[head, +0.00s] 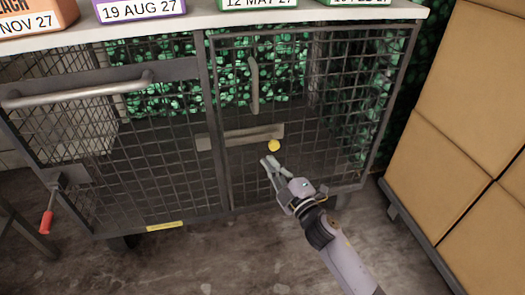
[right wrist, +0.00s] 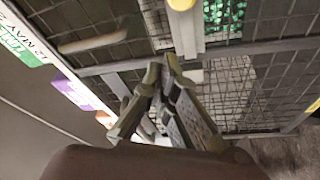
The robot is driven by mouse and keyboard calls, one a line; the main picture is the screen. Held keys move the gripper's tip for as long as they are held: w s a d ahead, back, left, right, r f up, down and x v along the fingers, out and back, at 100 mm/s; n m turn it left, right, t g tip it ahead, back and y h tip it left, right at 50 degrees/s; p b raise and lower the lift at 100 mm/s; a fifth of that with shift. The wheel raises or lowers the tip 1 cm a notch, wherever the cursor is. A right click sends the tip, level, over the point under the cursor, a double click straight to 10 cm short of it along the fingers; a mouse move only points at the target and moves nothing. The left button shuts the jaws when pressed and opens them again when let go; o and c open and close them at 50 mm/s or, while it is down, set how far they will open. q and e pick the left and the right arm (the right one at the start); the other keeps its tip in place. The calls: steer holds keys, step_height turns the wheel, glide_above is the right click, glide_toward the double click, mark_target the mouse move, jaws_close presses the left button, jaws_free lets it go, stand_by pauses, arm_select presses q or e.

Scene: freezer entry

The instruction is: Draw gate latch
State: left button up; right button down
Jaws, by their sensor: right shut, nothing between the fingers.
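The mesh gate (head: 300,120) is the right-hand panel of a wire cage, and it looks closed. A round yellow knob (head: 274,145) sits near the bar's right end. My right gripper (head: 269,163) is shut and empty, just below the knob in the picture and apparently apart from it. In the right wrist view, the shut fingertips (right wrist: 166,68) point toward the bar (right wrist: 186,32), with the yellow knob (right wrist: 181,4) at the top edge. My left gripper is not in view.
A vertical handle (head: 254,85) is on the gate. A long grey rail (head: 75,90) and a red-handled lever (head: 47,221) are at the left. Dated boxes (head: 139,9) stand on the top shelf (head: 300,17). Stacked cartons (head: 470,90) stand at the right. Floor shows in front.

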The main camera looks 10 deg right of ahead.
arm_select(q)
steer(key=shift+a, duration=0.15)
arm_select(e)
steer(key=shift+v, duration=0.95)
steer(key=shift+a, duration=0.1)
steer(key=s+d+f+m+g+h, duration=0.2)
steer(key=f+m+h, duration=0.1)
steer(key=f, duration=0.4)
steer(key=s+d+f+m+g+h, duration=0.2)
steer(key=d+f+m, duration=0.15)
steer(key=f, duration=0.35)
steer(key=s+f+m+g+h, duration=0.2)
steer(key=s+f+m+g, duration=0.5)
steer(key=s+f, duration=0.95)
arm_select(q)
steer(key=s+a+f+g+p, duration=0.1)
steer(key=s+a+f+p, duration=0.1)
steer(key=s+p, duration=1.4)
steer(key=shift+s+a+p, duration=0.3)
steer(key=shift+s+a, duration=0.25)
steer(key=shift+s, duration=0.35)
arm_select(e)
steer(key=s+f+g, duration=0.3)
steer(key=s+f, duration=0.1)
steer(key=s, duration=1.1)
steer(key=s+f+g+y, duration=0.1)
steer(key=s+f+g, duration=0.3)
steer(key=s, duration=1)
steer(key=shift+s+d+f, duration=0.4)
steer(key=shift+d+f, duration=0.1)
